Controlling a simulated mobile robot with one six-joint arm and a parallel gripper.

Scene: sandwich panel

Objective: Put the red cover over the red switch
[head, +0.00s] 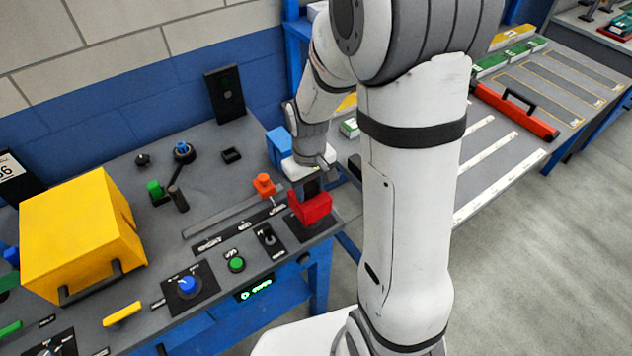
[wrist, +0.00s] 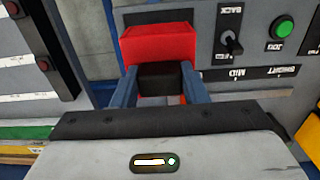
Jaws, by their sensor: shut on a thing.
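The red cover (head: 311,208) is a boxy red piece at the panel's front right corner, over a black plate (head: 318,231). It also shows in the wrist view (wrist: 158,46), with a black block (wrist: 160,76) on its near side. My gripper (head: 309,184) comes down from above and behind the cover. In the wrist view its two blue fingers (wrist: 159,84) are shut on the black block. I do not see the red switch; the cover and gripper may hide it. I cannot tell whether the cover touches the plate.
An orange knob (head: 264,185) stands just left of the cover, and a blue box (head: 279,146) behind. A black toggle (head: 267,238) and green button (head: 236,264) lie to the left front. A large yellow box (head: 80,235) stands at far left.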

